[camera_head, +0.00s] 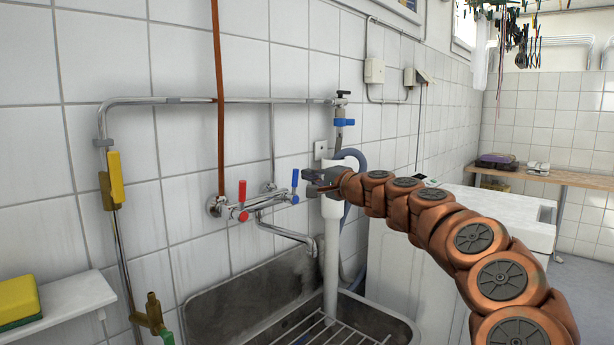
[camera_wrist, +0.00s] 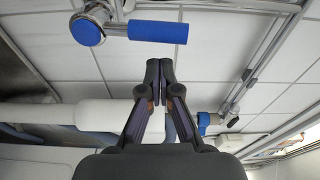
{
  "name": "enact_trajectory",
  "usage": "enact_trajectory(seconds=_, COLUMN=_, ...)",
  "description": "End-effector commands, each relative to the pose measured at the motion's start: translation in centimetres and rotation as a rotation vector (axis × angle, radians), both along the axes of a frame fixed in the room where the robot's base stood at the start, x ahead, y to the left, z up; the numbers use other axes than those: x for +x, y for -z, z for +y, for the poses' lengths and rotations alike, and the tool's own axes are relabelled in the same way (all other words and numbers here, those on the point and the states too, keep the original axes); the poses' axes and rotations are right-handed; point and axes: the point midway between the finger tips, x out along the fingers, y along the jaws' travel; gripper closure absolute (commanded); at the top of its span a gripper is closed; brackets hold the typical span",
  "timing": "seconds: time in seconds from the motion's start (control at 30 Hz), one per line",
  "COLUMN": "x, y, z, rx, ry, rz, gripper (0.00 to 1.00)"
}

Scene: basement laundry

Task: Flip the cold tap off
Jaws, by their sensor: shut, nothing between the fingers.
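The mixer tap on the tiled wall has a chrome body and a long spout (camera_head: 288,233). Its cold tap lever (camera_head: 295,179) is blue and stands upright at the right end. In the wrist view the blue lever (camera_wrist: 158,32) lies across the top, beside its round blue cap. The red hot lever (camera_head: 242,190) also stands upright, at the left end. My gripper (camera_head: 307,177) is just right of the blue lever in the head view. In the wrist view its fingertips (camera_wrist: 159,66) are together and empty, with a gap between them and the lever.
A steel sink (camera_head: 240,305) with a wire rack lies below the tap. A white standpipe (camera_head: 331,250) rises close behind my gripper. A blue-handled valve (camera_head: 343,122) is on the wall above. A white machine (camera_head: 500,205) stands to the right. A shelf with a sponge (camera_head: 18,301) is at left.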

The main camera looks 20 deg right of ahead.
Motion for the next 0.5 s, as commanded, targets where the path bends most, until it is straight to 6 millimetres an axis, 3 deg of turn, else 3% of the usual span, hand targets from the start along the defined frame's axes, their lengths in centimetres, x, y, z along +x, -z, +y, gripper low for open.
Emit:
enact_trajectory(seconds=0.23, x=0.7, y=-0.2, z=-1.6, rx=-0.001, ry=0.006, rz=-0.002, gripper=1.0)
enact_trajectory(seconds=0.5, x=-1.2, y=-0.1, z=-2.2, rx=0.0, ry=0.007, rz=0.001, gripper=1.0)
